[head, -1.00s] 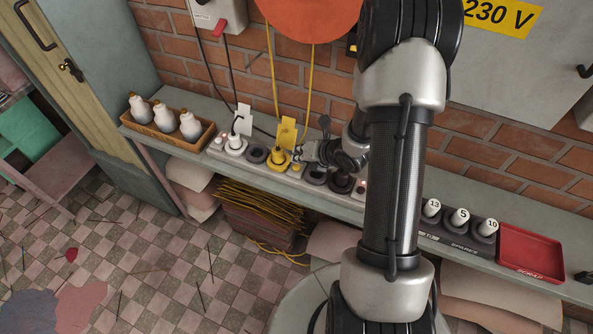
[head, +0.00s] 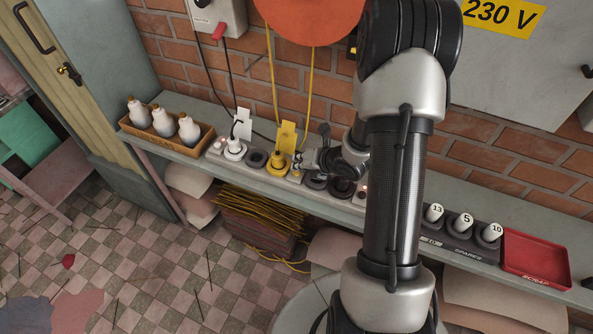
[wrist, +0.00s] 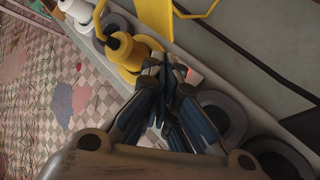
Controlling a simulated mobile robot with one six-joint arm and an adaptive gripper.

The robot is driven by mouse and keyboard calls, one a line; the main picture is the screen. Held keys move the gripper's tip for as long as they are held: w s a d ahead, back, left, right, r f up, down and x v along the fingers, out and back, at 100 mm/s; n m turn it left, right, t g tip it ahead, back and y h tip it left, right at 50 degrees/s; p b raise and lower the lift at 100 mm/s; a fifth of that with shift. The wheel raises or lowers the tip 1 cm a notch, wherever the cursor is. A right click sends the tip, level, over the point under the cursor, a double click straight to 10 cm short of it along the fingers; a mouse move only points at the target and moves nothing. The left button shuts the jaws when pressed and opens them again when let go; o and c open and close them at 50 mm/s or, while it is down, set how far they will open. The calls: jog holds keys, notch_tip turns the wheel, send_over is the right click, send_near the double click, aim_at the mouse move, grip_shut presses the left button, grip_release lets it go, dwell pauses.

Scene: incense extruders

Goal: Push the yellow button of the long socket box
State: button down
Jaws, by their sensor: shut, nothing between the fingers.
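The long socket box (head: 213,154) is a grey strip on the bench, with round sockets, a white plug (head: 234,150) and a yellow plug (head: 277,164). The yellow plug also shows in the wrist view (wrist: 124,49). A small yellow button (head: 296,173) sits on the box just right of the yellow plug. My gripper (head: 302,162) is shut and empty, low over the box beside that plug. In the wrist view its fingertips (wrist: 171,66) cover most of the button area, so I cannot tell whether they touch it.
A yellow tag (head: 287,136) and a white tag (head: 242,124) stand behind the plugs. A wooden tray of bottles (head: 203,142) is at the left. Numbered spares (head: 464,223) and a red scrap tray (head: 535,255) are at the right. Cables hang along the brick wall.

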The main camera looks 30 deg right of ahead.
jog(key=shift+f, duration=0.1)
dwell(0.6)
jog(key=shift+f+b, duration=0.35)
jog(key=shift+b, duration=0.4)
jog(key=shift+r, duration=0.45)
jog(key=shift+r+p, duration=1.8)
jog(key=shift+r, duration=1.25)
